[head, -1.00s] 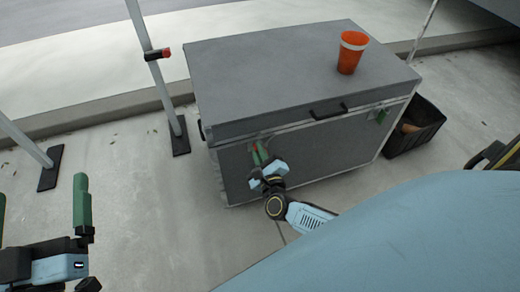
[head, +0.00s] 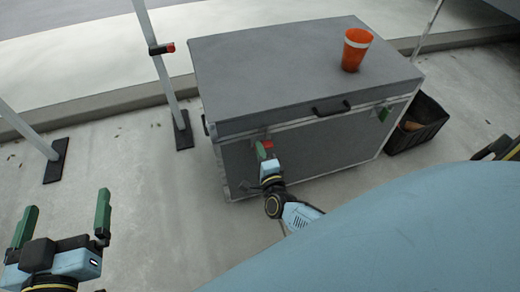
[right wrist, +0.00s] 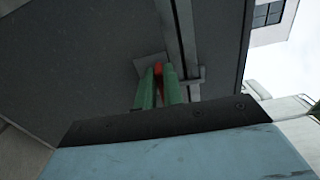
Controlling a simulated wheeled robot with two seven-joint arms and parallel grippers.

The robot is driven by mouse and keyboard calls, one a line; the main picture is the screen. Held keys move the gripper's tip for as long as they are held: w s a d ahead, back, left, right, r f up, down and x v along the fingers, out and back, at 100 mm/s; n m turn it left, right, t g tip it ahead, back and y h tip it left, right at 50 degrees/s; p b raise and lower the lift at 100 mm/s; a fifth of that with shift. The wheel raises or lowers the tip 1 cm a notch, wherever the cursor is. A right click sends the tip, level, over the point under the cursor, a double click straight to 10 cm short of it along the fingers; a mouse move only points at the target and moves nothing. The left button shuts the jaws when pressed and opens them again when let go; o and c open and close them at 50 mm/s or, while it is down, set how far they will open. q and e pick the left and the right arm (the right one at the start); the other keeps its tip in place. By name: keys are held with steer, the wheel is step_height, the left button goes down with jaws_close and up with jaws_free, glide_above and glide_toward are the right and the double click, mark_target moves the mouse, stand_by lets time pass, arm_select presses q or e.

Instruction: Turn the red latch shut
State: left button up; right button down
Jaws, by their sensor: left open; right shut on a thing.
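The red latch (head: 268,145) is on the front of a grey case (head: 290,70), near the upper left of its front face. My right gripper (head: 262,150) is at the latch, its green fingers shut on it. In the right wrist view, a strip of the red latch (right wrist: 159,70) shows between the two green fingertips (right wrist: 159,82), beside a metal edge strip. The fingers hide most of the latch, so its angle is hard to tell. My left gripper (head: 67,208) is open and empty at the lower left, away from the case.
An orange cup with a white band (head: 355,50) stands on the lid. The front has a black handle (head: 331,107) and a green latch (head: 384,112) at right. A black crate (head: 417,125) sits right of the case. Stands (head: 160,70) rise at left. Floor before the case is clear.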

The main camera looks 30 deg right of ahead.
arm_select(q)
steer(key=shift+f, duration=0.2)
arm_select(e)
steer(key=shift+f+n, duration=0.15)
steer(key=shift+n, duration=0.25)
steer(key=c, duration=1.5)
jaws_free()
steer(key=shift+s, duration=0.1)
arm_select(q)
steer(key=s+a+f+g+y+p, duration=0.3)
steer(key=s+f+g, duration=0.5)
steer(key=f, duration=0.3)
steer(key=shift+a+n+g, duration=0.3)
steer(key=shift+a+g, duration=0.3)
steer(key=shift+a, duration=0.3)
arm_select(e)
steer(key=shift+v, duration=6.65)
steer(key=shift+d, duration=0.1)
